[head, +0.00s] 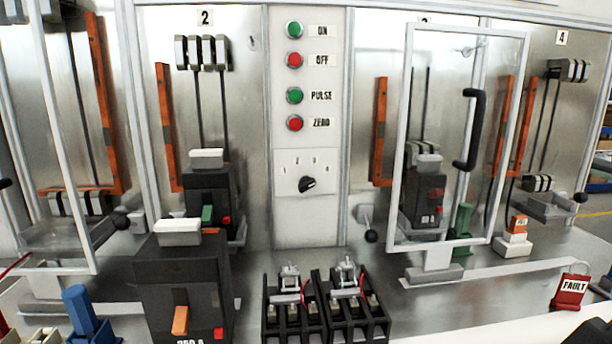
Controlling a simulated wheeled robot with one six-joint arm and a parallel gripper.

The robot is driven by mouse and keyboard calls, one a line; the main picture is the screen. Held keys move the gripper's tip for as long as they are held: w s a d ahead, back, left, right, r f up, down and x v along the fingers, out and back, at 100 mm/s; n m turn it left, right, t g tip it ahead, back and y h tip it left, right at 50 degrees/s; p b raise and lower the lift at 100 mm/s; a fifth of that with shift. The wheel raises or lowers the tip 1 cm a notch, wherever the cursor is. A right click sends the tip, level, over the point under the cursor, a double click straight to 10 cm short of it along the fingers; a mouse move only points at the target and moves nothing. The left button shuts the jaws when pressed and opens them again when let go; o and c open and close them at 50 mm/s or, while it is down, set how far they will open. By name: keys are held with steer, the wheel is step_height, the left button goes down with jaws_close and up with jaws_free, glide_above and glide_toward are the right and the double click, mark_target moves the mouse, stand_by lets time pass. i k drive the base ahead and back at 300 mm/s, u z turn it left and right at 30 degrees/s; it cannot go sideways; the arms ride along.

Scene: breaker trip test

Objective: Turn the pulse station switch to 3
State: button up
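The pulse station switch (307,184) is a small black rotary knob on a light plate low on the central panel (306,218). Small position marks arc above it, too small to read surely; the leftmost looks like 1. The knob's long axis tilts to the upper right, toward the right-hand marks; I cannot tell exactly which one it points at. Above it are a green ON button (294,29), a red OFF button (294,60), a green PULSE button (295,96) and a red ZERO button (295,123). My gripper is not in view.
A large black breaker (165,270) stands front left, and black terminal blocks (325,308) stand below the panel. A white-framed clear door (405,130) with a black handle (475,130) stands right of it. A red FAULT padlock tag (570,290) lies right. The space directly before the switch looks clear.

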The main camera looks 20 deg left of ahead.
mark_target(306, 182)
steer(key=z, duration=1.8)
steer(key=k, duration=1.3)
steer(key=u, duration=1.8)
steer(key=i, duration=0.5)
steer(key=u, duration=0.1)
